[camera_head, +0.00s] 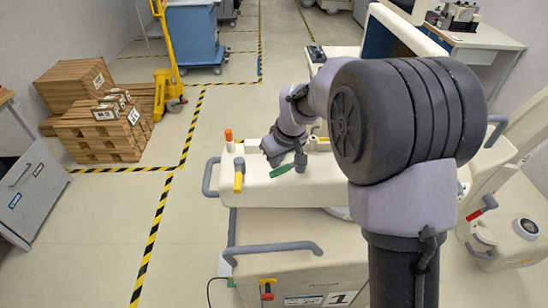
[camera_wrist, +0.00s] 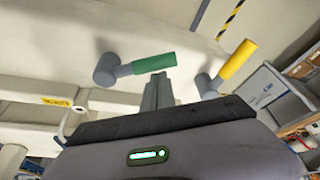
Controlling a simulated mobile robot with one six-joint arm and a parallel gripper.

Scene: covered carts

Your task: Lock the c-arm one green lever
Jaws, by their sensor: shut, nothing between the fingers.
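The c-arm cart's cream top (camera_head: 262,190) carries the green lever (camera_head: 283,170), which points left and slightly down from its grey pivot. In the wrist view the green lever (camera_wrist: 153,64) lies to the right of its pivot, just beyond my fingertips. My gripper (camera_head: 299,160) is at the lever's pivot end in the head view, partly hidden by my wrist. In the wrist view my gripper (camera_wrist: 158,84) is shut and empty, its tips close below the lever's middle. I cannot tell whether they touch it.
A yellow lever (camera_head: 239,181) stands left of the green one and also shows in the wrist view (camera_wrist: 238,60). An orange-topped knob (camera_head: 229,137) sits behind it. Grey handles (camera_head: 272,249) edge the cart. Wooden crates (camera_head: 98,125) stand at left; the taped floor between is clear.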

